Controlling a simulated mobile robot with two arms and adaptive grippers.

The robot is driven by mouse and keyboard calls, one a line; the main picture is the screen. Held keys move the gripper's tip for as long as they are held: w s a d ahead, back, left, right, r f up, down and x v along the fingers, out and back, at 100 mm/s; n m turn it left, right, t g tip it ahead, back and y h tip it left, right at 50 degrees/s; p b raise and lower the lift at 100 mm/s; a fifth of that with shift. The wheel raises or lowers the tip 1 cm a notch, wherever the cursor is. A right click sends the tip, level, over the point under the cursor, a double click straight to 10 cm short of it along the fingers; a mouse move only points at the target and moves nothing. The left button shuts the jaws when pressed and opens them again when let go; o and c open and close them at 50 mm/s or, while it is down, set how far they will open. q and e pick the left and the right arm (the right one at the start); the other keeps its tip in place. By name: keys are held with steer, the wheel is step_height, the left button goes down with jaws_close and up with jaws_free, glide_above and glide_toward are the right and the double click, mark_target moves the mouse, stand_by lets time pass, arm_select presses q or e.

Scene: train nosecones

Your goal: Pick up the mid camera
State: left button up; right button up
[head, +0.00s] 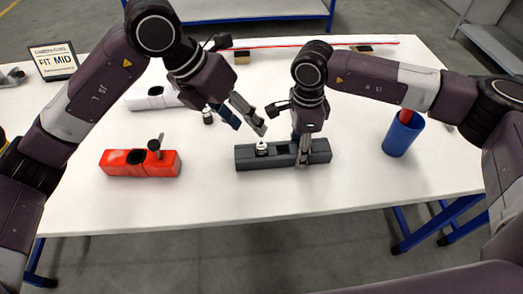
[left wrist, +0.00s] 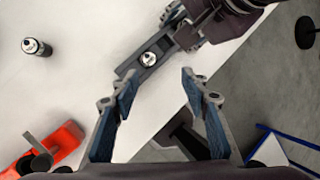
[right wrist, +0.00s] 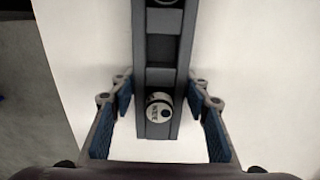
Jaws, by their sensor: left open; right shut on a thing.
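A small black and white cylindrical camera (head: 208,117) stands upright on the table, left of my left gripper; it also shows in the left wrist view (left wrist: 37,47). Another camera (head: 262,148) sits in the left part of the dark grey nosecone block (head: 246,160) and shows in the left wrist view (left wrist: 148,59). I cannot tell which is the mid one. A labelled cylinder (right wrist: 158,108) shows in the block in the right wrist view. My left gripper (head: 252,116) is open and empty, above and behind the block. My right gripper (head: 303,152) is shut across the block's right part.
A red nosecone block (head: 120,163) with a grey upright piece lies at the left. A white block (head: 136,102) lies behind it. A FIT MID sign (head: 55,63) stands at the back left. A blue cup (head: 401,135) stands at the right. The table's front strip is clear.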

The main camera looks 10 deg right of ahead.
arm_select(q)
steer(key=r+m+y, duration=0.1)
steer(key=m, duration=0.4)
glide_above(261, 146)
steer(key=s+a, duration=0.2)
steer(key=shift+t, duration=0.4)
steer(key=f, duration=0.6)
steer(key=shift+w+d, duration=0.2)
steer(key=shift+d, duration=0.05)
steer(key=x, duration=0.3)
steer(key=a+x, duration=0.1)
steer(key=x, duration=0.1)
steer(key=shift+w+d+f, duration=0.15)
steer(key=shift+w+f, duration=0.2)
jaws_close()
